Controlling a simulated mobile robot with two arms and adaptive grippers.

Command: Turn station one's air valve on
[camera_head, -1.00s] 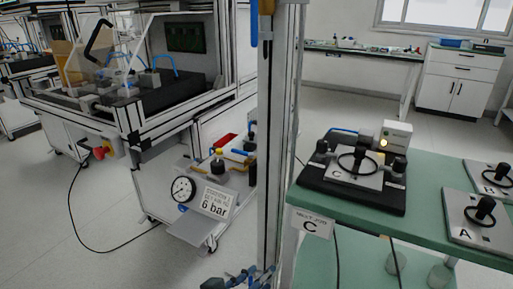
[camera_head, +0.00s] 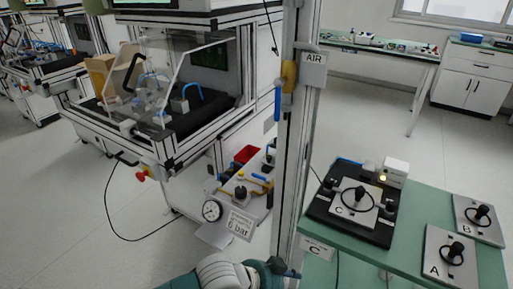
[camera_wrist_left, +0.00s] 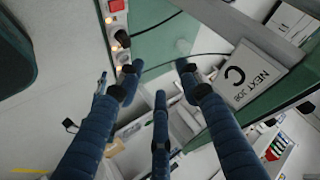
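The air valve (camera_head: 289,76) is a yellow body on the upright aluminium post, beside a sign reading AIR (camera_head: 313,69). Its blue lever (camera_head: 277,103) points straight down. My left arm comes in at the bottom of the head view, well below the valve. Its gripper (camera_head: 287,271) is partly cut off there. In the left wrist view, my left gripper (camera_wrist_left: 157,82) has its three dark blue fingers spread, with nothing between them. The valve is not recognisable in the left wrist view. My right gripper is not in view.
The post (camera_head: 294,160) stands between an enclosed test station (camera_head: 165,90) and a green table (camera_head: 412,220) with plates A, B and C. A pressure gauge (camera_head: 212,210) with a 6 bar sign (camera_head: 240,223) is low on the left. Open floor lies behind the table.

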